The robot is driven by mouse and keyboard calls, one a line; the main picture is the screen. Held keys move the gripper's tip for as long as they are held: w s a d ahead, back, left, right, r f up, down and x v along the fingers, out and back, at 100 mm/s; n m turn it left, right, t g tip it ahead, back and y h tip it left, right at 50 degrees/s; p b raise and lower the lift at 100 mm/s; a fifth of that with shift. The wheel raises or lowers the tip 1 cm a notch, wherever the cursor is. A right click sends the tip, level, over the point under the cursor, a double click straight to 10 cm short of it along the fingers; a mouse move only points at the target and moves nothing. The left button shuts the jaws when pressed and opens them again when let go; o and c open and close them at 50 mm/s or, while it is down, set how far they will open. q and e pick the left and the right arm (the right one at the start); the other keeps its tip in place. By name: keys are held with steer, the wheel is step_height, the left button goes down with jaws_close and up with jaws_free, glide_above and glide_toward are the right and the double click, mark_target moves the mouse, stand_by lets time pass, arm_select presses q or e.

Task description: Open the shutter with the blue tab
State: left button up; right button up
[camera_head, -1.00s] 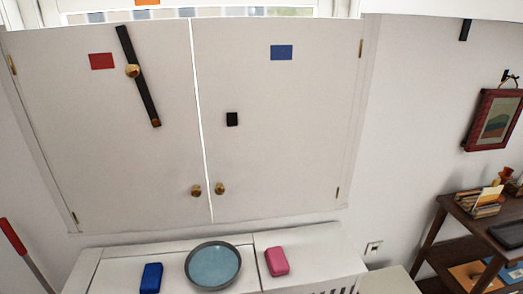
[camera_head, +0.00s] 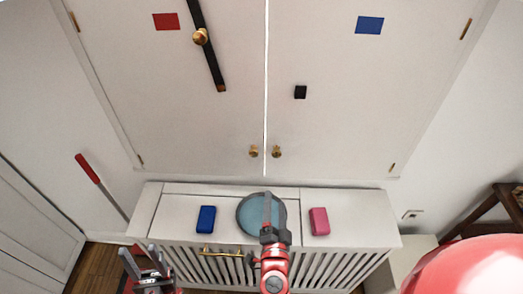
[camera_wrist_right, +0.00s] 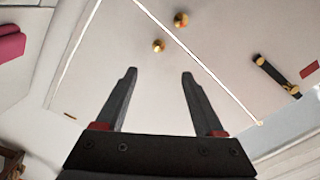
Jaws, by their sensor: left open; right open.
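The shutter with the blue tab (camera_head: 335,55) is the right one of a white pair and stands closed along the seam. Its blue tab (camera_head: 369,25) is near the top, its brass knob (camera_head: 277,152) low by the seam; that knob also shows in the right wrist view (camera_wrist_right: 158,46). A black catch (camera_head: 300,92) sits on it. A black bar (camera_head: 209,50) hangs tilted on the red-tab shutter, clear of the seam. My right gripper (camera_head: 268,198) is open and empty below the knobs, its fingers (camera_wrist_right: 158,72) pointing toward the shutters. My left gripper (camera_head: 139,249) is open at lower left.
Below the shutters a white radiator cover (camera_head: 350,208) holds a blue block (camera_head: 206,219), a round dish (camera_head: 246,213) partly behind my right gripper, and a pink block (camera_head: 319,221). A red-handled rod (camera_head: 88,168) leans at left. A dark wooden shelf (camera_head: 490,215) stands at right.

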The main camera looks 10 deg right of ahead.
mark_target(276, 156)
steer(key=p+x, duration=0.4)
steer(key=x, duration=1.2)
steer(key=shift+s, duration=0.1)
steer(key=shift+w+d+f, duration=0.1)
steer(key=shift+w+d, duration=0.15)
steer(key=shift+w, duration=0.25)
jaws_close()
stand_by(0.4)
